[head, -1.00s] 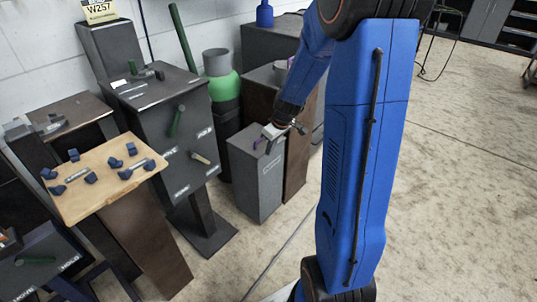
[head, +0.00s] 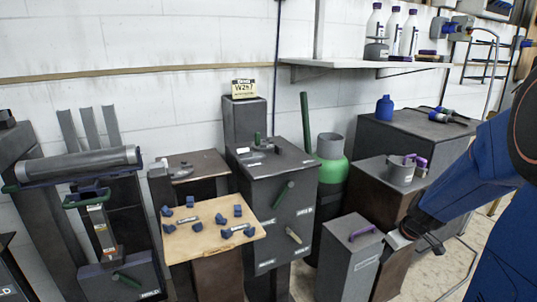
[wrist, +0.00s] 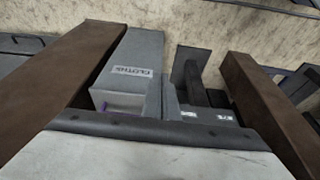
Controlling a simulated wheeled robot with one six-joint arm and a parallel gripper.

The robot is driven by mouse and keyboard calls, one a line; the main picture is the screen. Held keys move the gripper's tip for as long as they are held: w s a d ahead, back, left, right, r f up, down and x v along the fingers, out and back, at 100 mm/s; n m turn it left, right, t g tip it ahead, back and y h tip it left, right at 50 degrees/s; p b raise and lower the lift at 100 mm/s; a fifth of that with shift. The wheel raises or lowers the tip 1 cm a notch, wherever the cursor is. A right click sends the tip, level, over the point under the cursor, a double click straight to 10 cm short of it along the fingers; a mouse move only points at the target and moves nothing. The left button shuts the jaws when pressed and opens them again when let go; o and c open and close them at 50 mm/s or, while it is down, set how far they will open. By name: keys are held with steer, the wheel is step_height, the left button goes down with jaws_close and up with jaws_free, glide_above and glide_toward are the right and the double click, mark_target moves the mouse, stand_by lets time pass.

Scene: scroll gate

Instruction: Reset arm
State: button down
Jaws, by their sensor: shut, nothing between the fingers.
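My blue arm (head: 465,200) comes in from the right of the head view. My gripper (head: 400,240) is at its lower end, a pale shape just right of the grey box (head: 345,265) with a purple handle (head: 363,233). The gripper is shut and empty; its fingertips are small and hard to make out. In the wrist view, the same grey box (wrist: 135,65) shows with a label that looks like "CLOTHS". A pale surface with a dark edge fills the bottom of that view, and I cannot tell what part it is.
A brown cabinet (head: 392,275) stands right beside the grey box, close to the gripper. A wooden board (head: 215,240) with blue pieces and a dark control box (head: 270,180) stand left. A green cylinder (head: 331,168) stands behind. A shelf (head: 340,72) with bottles is on the wall.

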steer(key=s+a+r+m, duration=0.1)
steer(key=s+a+r, duration=0.8)
steer(key=a+r, duration=0.2)
steer(key=s+a+r+m, duration=0.1)
steer(key=s+a+r, duration=0.1)
steer(key=s, duration=0.4)
steer(key=s+a+r+m+t+h, duration=0.1)
steer(key=s+r+m, duration=0.1)
steer(key=s, duration=0.5)
steer(key=shift+s+a+r, duration=0.15)
steer(key=shift+a+r, duration=0.25)
